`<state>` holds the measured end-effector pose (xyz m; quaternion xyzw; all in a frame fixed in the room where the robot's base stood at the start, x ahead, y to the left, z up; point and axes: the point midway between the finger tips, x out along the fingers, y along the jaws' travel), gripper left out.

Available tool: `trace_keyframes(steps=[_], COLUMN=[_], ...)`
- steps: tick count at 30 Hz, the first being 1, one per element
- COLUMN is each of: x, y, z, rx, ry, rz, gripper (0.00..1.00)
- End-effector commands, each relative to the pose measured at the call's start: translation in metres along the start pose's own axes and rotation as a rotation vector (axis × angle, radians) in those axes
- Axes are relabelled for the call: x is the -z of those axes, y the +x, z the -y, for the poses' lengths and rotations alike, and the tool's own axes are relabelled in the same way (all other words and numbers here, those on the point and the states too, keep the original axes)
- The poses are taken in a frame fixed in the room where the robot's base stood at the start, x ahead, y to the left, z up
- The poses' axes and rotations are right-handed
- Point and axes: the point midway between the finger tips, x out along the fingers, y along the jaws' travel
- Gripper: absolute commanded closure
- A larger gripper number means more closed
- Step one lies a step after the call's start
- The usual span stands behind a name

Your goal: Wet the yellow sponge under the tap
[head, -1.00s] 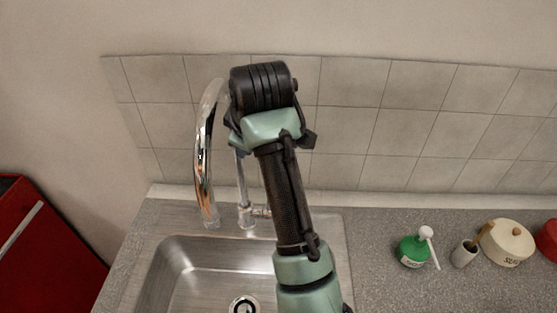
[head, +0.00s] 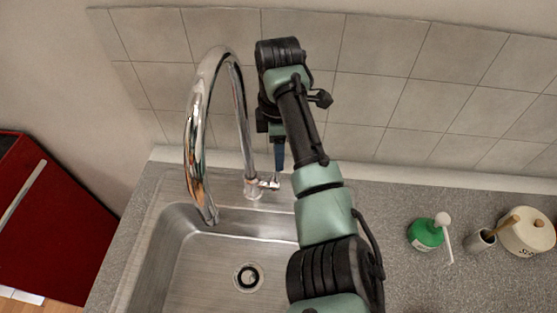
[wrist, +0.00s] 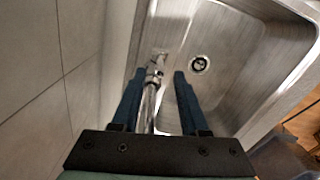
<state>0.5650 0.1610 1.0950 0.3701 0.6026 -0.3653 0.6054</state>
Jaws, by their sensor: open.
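The tall chrome tap (head: 193,150) stands at the back of the steel sink, its spout arching over the basin. Its small lever (head: 270,184) is low on the right of its base. My gripper (head: 279,168) points down behind and to the right of the tap, its blue fingers just above the lever. In the wrist view my gripper (wrist: 158,74) is open, and the tap's base and lever (wrist: 153,76) appear between the fingertips; I cannot tell whether they touch. No water runs from the spout. The yellow sponge is not seen in any view.
The sink basin (head: 205,270) is empty, with a round drain (head: 248,278). A green soap bottle (head: 426,235), a cup with a brush (head: 482,240) and a cream pot (head: 528,234) stand on the counter at right. The tiled wall (head: 375,90) is close behind my gripper.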

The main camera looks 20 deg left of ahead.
Motion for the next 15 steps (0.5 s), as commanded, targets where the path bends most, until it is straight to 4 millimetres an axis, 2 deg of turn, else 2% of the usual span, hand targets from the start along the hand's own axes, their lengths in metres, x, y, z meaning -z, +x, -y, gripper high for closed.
trace_keyframes(steps=[6, 10, 15], x=[0.000, 0.000, 0.000], y=[0.034, 0.045, 0.049], z=[0.000, 0.000, 0.000], rx=[0.001, -0.001, -0.001], ry=[0.001, 0.000, 0.000], rz=[0.000, 0.000, 0.001], gripper=[0.56, 0.56, 0.56])
